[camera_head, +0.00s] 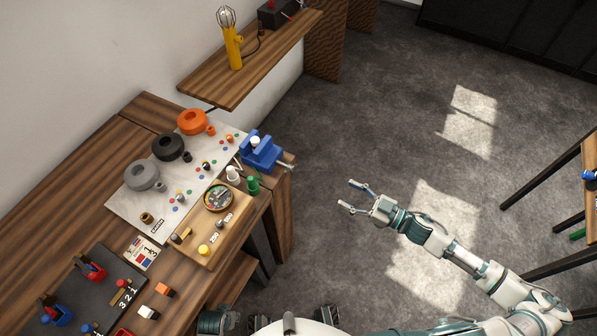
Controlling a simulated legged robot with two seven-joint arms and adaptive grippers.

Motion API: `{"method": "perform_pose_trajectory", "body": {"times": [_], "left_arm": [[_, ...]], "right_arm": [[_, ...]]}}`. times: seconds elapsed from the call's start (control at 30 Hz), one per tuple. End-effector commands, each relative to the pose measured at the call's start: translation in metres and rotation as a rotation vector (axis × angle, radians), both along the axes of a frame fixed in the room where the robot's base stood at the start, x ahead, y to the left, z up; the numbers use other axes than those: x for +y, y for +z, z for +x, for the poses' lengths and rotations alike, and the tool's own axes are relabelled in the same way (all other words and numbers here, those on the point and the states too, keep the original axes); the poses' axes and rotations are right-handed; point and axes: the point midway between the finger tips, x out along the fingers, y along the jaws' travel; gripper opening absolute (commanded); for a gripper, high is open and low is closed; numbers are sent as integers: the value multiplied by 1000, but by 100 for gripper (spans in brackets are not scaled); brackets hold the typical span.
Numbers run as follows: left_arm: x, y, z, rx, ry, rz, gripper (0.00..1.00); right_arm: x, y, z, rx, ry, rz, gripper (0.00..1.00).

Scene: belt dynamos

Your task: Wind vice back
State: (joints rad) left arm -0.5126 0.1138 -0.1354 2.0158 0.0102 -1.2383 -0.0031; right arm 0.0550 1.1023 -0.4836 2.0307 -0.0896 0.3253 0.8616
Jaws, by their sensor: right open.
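The blue vice (262,152) is mounted at the far right corner of the wooden workbench (72,188). Its metal screw and handle (286,167) stick out past the bench edge toward the right. A white round piece (255,142) shows at its top; I cannot tell whether it is held in the jaws. My right gripper (346,196) is open and empty over the floor, to the right of and below the vice, apart from it. My left gripper does not show.
On the bench are a wooden tray (187,256), a white sheet with orange (192,121), black (168,147) and grey (141,175) rings, and a dark mat (92,270) with small parts. A shelf (213,88) carries a yellow lamp (231,48). Floor around my right arm is clear.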

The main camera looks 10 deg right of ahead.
Motion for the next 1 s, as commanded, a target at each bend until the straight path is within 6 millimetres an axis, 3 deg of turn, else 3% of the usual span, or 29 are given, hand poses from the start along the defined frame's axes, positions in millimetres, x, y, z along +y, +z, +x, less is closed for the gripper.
{"method": "perform_pose_trajectory", "body": {"times": [0.27, 0.8, 1.0], "left_arm": [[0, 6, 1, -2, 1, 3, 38], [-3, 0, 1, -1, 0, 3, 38], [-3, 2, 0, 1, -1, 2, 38]], "right_arm": [[27, 6, 19, -8, 10, 7, 60], [120, 5, 89, -6, 9, 6, 60], [136, 5, 101, -5, 8, 4, 60]]}}
